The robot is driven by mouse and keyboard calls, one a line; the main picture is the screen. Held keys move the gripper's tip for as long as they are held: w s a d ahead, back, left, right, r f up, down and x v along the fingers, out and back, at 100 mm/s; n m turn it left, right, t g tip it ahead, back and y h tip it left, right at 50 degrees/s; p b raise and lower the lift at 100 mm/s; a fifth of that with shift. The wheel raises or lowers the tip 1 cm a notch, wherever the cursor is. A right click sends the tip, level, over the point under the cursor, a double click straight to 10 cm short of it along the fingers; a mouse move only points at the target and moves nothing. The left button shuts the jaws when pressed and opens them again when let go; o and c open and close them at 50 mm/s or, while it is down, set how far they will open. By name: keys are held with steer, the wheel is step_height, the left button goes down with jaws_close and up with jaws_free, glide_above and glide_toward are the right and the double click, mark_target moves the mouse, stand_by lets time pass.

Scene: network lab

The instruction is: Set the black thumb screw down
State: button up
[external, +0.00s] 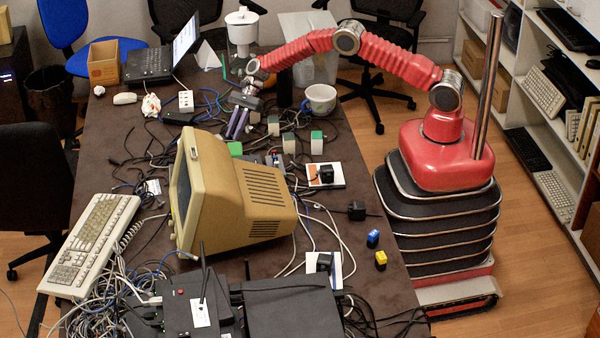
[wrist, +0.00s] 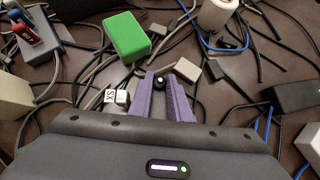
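My gripper (wrist: 160,78) has two purple fingers, close together and pointing away from the camera in the wrist view. A small black piece with a bright spot, which looks like the black thumb screw (wrist: 160,84), sits between the fingertips, and the fingers appear shut on it. In the external view my gripper (external: 237,124) hangs low over the cluttered middle of the table, pointing down. The thumb screw is too small to make out there. How far it is above the table top is hard to tell.
A green block (wrist: 127,36) lies just beyond the fingertips, with a white plug (wrist: 187,69) and a small labelled piece (wrist: 117,97) beside them. Cables cover the brown table (external: 345,210).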

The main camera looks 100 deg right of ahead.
steer(key=shift+o, duration=0.5)
steer(key=shift+r, duration=0.1)
steer(key=shift+s+d+r, duration=0.15)
steer(key=shift+d+r, duration=0.1)
steer(key=shift+r, duration=0.1)
steer(key=v, duration=1.1)
steer(key=shift+r, duration=0.1)
